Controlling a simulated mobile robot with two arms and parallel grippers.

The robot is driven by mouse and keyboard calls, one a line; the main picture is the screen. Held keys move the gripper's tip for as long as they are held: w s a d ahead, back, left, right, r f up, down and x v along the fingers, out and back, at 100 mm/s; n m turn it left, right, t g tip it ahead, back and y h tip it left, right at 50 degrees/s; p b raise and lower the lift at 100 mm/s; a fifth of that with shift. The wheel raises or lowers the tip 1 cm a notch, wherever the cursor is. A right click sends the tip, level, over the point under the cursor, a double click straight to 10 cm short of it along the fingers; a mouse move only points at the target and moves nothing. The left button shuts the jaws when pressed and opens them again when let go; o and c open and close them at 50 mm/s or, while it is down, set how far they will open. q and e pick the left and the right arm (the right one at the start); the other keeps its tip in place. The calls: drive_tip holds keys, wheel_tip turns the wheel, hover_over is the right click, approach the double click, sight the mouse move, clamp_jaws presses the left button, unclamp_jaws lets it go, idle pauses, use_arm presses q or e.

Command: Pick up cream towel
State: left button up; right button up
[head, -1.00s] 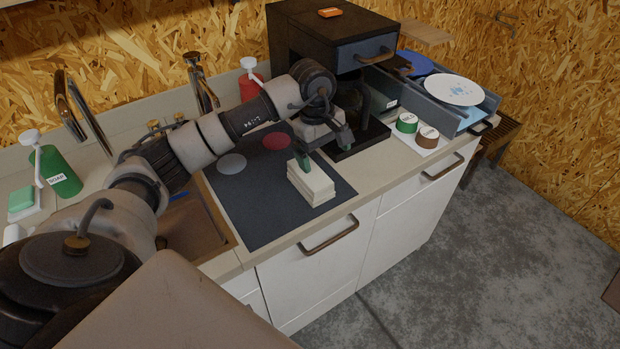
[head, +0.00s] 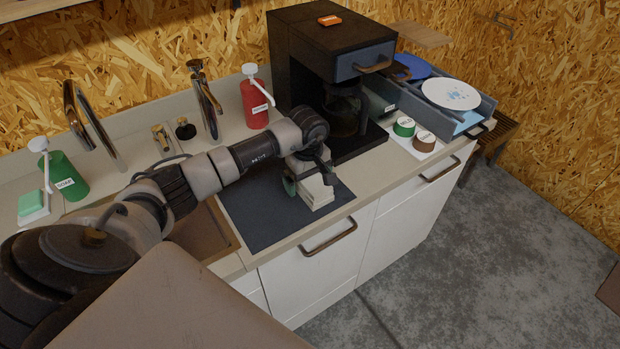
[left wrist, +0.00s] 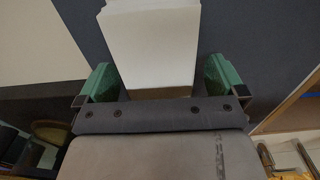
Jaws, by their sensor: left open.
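The cream towel (head: 317,193) is a folded, layered block on the dark mat at the counter's front. It also shows in the left wrist view (left wrist: 152,45), pale and large at the top centre. My left gripper (head: 308,178) is open and down over the towel in the head view. In the left wrist view its green fingers (left wrist: 160,82) stand apart, one on each side of the towel's near end. I cannot tell whether they touch it. The gripper hides part of the towel in the head view. My right gripper is not in view.
The dark mat (head: 255,222) lies beside the sink basin (head: 203,236). A black coffee machine (head: 320,55) stands close behind my gripper. A red bottle (head: 256,108) stands behind my arm. Two small round tins (head: 404,127) and an open drawer with plates (head: 450,94) are right.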

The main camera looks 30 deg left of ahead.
use_arm(q)
drive_tip(key=shift+f, duration=0.25)
drive_tip(key=c, duration=1)
drive_tip(key=shift+r, duration=0.1)
